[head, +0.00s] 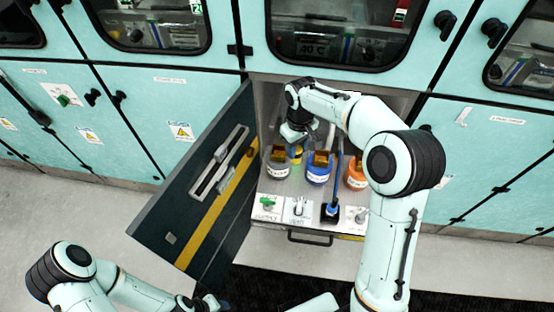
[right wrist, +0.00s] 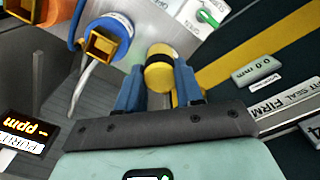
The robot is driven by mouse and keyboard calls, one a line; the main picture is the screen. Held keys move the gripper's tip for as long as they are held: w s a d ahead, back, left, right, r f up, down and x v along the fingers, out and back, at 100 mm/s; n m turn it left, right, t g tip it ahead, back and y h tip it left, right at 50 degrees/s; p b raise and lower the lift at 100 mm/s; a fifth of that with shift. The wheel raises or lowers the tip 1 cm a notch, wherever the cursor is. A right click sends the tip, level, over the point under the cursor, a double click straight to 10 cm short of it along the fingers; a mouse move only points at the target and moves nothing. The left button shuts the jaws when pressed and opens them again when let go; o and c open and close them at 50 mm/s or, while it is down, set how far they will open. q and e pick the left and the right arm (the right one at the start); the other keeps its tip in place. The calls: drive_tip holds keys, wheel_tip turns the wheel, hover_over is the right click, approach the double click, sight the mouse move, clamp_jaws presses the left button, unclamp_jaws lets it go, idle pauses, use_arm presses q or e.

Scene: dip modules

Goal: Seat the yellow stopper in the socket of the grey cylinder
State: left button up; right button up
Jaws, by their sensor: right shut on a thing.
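The yellow stopper (right wrist: 160,74) is between the blue fingers of my right gripper (right wrist: 158,88), which is shut on it. In the head view the stopper (head: 297,153) shows just below my right gripper (head: 297,138), at the upper right of the grey cylinder. The grey cylinder (head: 277,171) stands at the left of the row in the open cabinet, with a brown square socket (head: 279,154) on top. The stopper is apart from the socket. I cannot make out the grey cylinder in the right wrist view. My left arm is low at the left; its fingers are unclear.
A blue cylinder (head: 319,173) and an orange cylinder (head: 355,178) stand to the right in the same row. A blue upright post (head: 338,165) rises between them. The open dark door (head: 195,190) bounds the left side. A panel with switches (head: 298,208) is in front.

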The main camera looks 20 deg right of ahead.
use_arm(q)
drive_tip(key=w+r+p, duration=0.3)
drive_tip(key=w+r, duration=0.1)
drive_tip(key=w, duration=0.1)
use_arm(e)
drive_tip(key=w+a+r, duration=0.1)
drive_tip(key=w+r, duration=0.9)
drive_tip(key=b, duration=0.2)
hover_over(279, 160)
drive_tip(key=w+d, duration=0.1)
drive_tip(key=w, duration=0.1)
drive_tip(key=f, duration=1.9)
drive_tip(key=shift+w+f, duration=0.2)
use_arm(q)
drive_tip(key=s+f, duration=0.1)
drive_tip(key=s, duration=0.1)
drive_tip(key=s+f, duration=0.1)
drive_tip(key=shift+s+f, duration=0.35)
drive_tip(key=shift+s, duration=0.05)
use_arm(e)
drive_tip(key=shift+f, duration=0.15)
drive_tip(key=shift+f, duration=0.1)
drive_tip(key=o, duration=1)
